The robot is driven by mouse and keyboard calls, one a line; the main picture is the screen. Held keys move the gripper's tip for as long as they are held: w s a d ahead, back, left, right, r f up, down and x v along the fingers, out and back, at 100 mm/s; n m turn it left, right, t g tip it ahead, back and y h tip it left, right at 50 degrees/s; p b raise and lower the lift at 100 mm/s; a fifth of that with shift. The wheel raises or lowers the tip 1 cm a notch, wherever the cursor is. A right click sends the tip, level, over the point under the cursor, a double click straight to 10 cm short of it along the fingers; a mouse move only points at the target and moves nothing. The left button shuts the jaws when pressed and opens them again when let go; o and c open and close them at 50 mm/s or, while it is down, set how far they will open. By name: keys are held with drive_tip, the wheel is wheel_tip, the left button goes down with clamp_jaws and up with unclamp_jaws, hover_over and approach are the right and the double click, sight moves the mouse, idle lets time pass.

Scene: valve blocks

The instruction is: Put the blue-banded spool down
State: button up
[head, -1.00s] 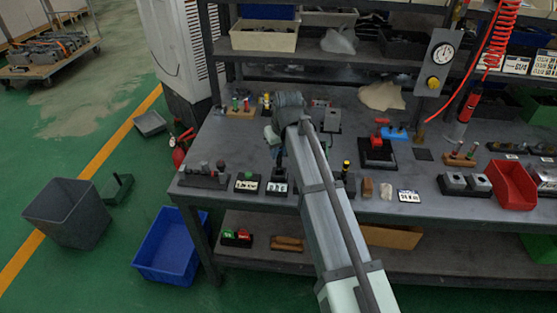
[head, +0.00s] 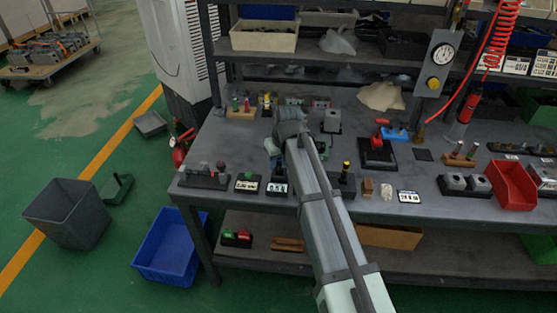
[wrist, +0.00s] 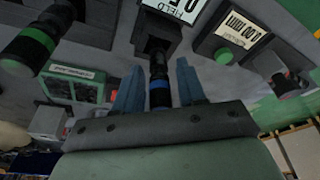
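The blue-banded spool (wrist: 159,92) is a dark narrow cylinder with a blue band. In the wrist view it lies between the two blue fingers of my gripper (wrist: 160,66), with a gap on each side. My gripper is open around it and not closed on it. The spool's far end meets a dark block with a white label (wrist: 155,36); how deep it sits is hidden. In the head view my gripper (head: 274,147) is just above the spool (head: 278,170) and its labelled block (head: 277,188) at the bench's front edge.
A green-dotted block labelled 2.00 MM (wrist: 228,40) stands beside the spool's block. A green-banded dark spool (wrist: 30,45) is close on the left in the wrist view. A block with a yellow-topped post (head: 346,180) stands right of my arm. The bench (head: 225,150) has free room behind.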

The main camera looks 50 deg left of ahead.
drive_tip(key=shift+o, duration=0.5)
drive_tip(key=shift+r, duration=0.1)
drive_tip(key=shift+r, duration=0.2)
drive_tip(key=v, duration=1.1)
drive_tip(key=shift+r, duration=0.35)
drive_tip(key=shift+d, duration=0.15)
